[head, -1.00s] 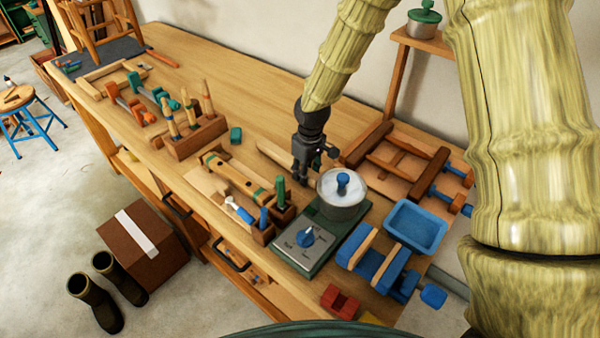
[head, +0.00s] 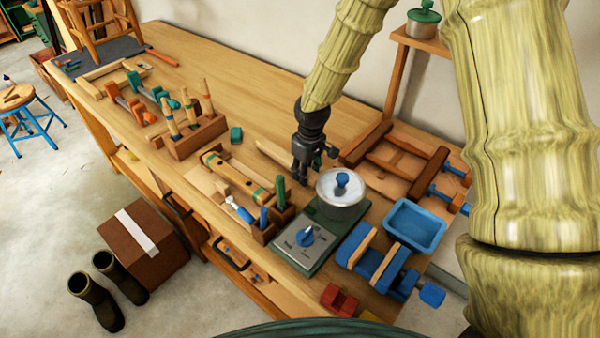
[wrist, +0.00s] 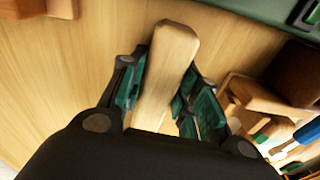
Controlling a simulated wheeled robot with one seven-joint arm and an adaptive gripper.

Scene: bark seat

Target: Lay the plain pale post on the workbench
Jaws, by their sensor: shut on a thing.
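The plain pale post (wrist: 172,60) runs between the fingers of my gripper (wrist: 158,98) in the wrist view, with its blunt end sticking out past the fingertips. My gripper is shut on it. In the head view my gripper (head: 302,178) points down over the middle of the workbench (head: 255,75), just left of the metal pot. A pale length of the post (head: 274,152) shows to the left of the fingers, low over the bench top. The fingers and pot hide part of it. I cannot tell whether it touches the bench.
The pot (head: 342,195) stands on a green hot plate (head: 305,245), close right of my gripper. A clamped wooden frame (head: 395,160) lies behind. A tool rack (head: 195,135) and a banded post (head: 238,176) are left. The bench's back middle is clear.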

